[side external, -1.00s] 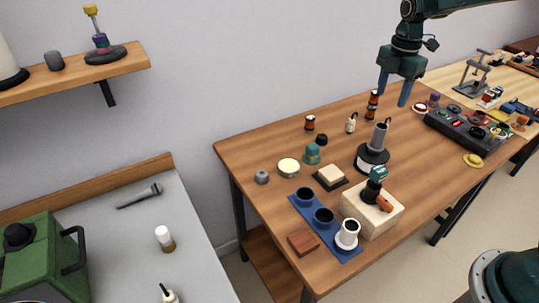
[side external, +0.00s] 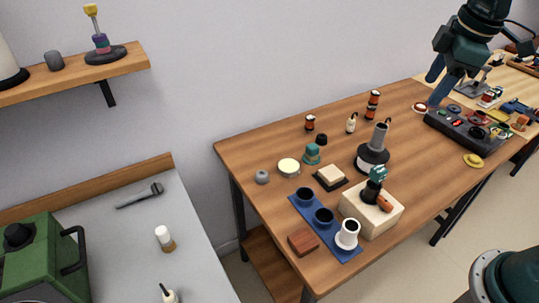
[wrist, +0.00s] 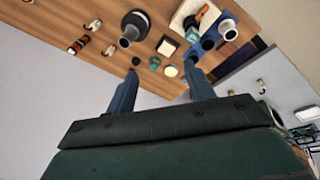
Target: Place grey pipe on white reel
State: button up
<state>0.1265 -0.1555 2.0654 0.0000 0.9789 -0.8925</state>
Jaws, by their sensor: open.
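The grey pipe (side external: 380,136) stands, leaning slightly, on a round reel (side external: 371,161) with black faces and a white band, on the wooden table. The pipe's open end (wrist: 126,41) and the reel (wrist: 139,19) also show in the wrist view. My gripper (side external: 432,91) is open and empty, up and to the right of the pipe in the side view and apart from it. Its two blue fingers (wrist: 162,67) are spread in the wrist view with nothing between them.
A pale block (side external: 390,219) carrying a green and black tool and a blue tray (side external: 328,236) with cups stand at the front. Small bottles and jars stand behind the reel. A dark control box (side external: 465,130) is at the right. Bare table lies between reel and box.

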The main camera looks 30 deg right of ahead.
jog(key=s+a+f+m+t, duration=0.1)
jog(key=s+a+m, duration=0.3)
jog(key=s+m, duration=0.4)
jog(key=s+t, duration=0.1)
jog(key=s, duration=0.5)
jog(key=shift+s+m+t, duration=0.3)
jog(key=shift+m+t, duration=0.1)
